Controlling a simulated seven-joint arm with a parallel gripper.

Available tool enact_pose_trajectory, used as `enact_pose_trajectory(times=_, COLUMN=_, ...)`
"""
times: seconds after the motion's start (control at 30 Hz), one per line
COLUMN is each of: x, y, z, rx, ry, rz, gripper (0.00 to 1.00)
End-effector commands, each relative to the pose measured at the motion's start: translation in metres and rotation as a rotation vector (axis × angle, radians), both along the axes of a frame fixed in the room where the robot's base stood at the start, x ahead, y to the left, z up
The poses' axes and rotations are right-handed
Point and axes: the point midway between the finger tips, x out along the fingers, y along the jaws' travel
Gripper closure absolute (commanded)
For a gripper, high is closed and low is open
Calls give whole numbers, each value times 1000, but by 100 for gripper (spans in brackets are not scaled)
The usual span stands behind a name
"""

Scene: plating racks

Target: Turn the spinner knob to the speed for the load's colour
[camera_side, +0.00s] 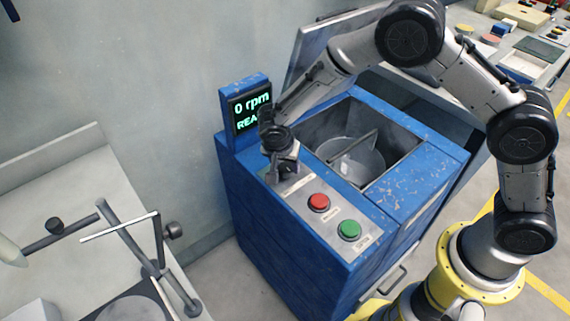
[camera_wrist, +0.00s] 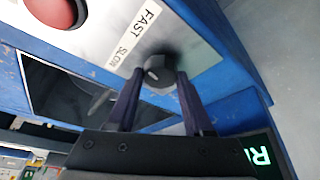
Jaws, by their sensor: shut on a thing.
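The spinner is a blue machine (camera_side: 285,225) with an open top and a metal basket (camera_side: 352,158) inside. Its knob (camera_wrist: 158,70) is dark and round, with a light pointer mark, and sits beside a label reading FAST and SLOW (camera_wrist: 138,38). My gripper (camera_wrist: 160,78) is shut on the knob, one finger on each side. In the side view my gripper (camera_side: 284,172) is over the panel's far end and hides the knob. The display (camera_side: 252,108) reads 0 rpm and a partly hidden word starting REA. I cannot make out a load or its colour in the basket.
A red button (camera_side: 319,202) and a green button (camera_side: 349,230) stand on the panel near the knob. The raised lid (camera_side: 310,50) is behind the opening. A bench (camera_side: 70,200) with metal rods is at the left.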

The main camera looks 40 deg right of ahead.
Motion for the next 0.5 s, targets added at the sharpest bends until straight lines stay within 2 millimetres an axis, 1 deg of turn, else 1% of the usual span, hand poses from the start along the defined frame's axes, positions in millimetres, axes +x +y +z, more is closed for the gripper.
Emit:
enact_pose_trajectory(times=0.2, x=-1, y=0, z=1, rx=0, ry=-1, rz=123, gripper=100)
enact_pose_trajectory(times=0.5, x=-1, y=-1, z=1, rx=0, ry=-2, rz=201, gripper=100)
